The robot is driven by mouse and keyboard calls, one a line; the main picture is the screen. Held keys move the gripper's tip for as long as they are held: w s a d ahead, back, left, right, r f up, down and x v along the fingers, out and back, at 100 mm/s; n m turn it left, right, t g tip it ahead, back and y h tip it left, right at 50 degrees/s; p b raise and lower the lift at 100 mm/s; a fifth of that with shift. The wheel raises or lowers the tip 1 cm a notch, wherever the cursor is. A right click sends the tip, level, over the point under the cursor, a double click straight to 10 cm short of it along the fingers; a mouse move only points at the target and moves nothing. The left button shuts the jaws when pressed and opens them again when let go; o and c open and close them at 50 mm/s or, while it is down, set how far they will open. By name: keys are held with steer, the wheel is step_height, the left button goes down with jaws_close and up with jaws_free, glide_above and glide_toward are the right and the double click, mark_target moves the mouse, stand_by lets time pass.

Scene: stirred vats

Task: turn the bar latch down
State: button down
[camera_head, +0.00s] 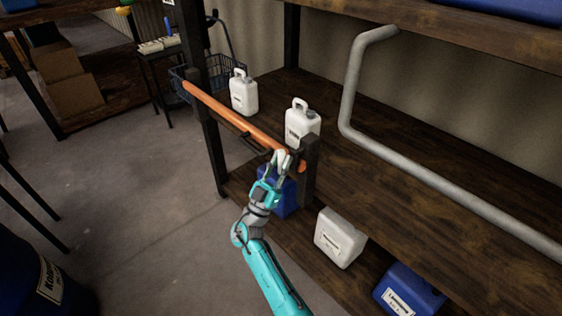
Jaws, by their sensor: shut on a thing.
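The bar latch is a long orange bar (236,118). It runs from the dark post (207,125) on the left to the shorter dark post (308,180) on the right, across the front of the shelf. A dark handle (254,141) shows beside the bar near its middle. My gripper (281,158) is at the bar's right end, close to the right post, and is shut on the bar. The fingers hide part of that end, so I cannot tell exactly how it sits against the post.
White jugs (243,92) (302,123) stand on the shelf behind the bar. A blue container (286,197), a white canister (340,238) and another blue container (408,291) are lower down. A bent grey pipe (346,92) is at right. Open floor (120,200) lies left.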

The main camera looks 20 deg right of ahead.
steer(key=shift+f, duration=0.15)
steer(key=c, duration=1)
jaws_free()
steer(key=v, duration=1.2)
steer(key=shift+d, duration=0.1)
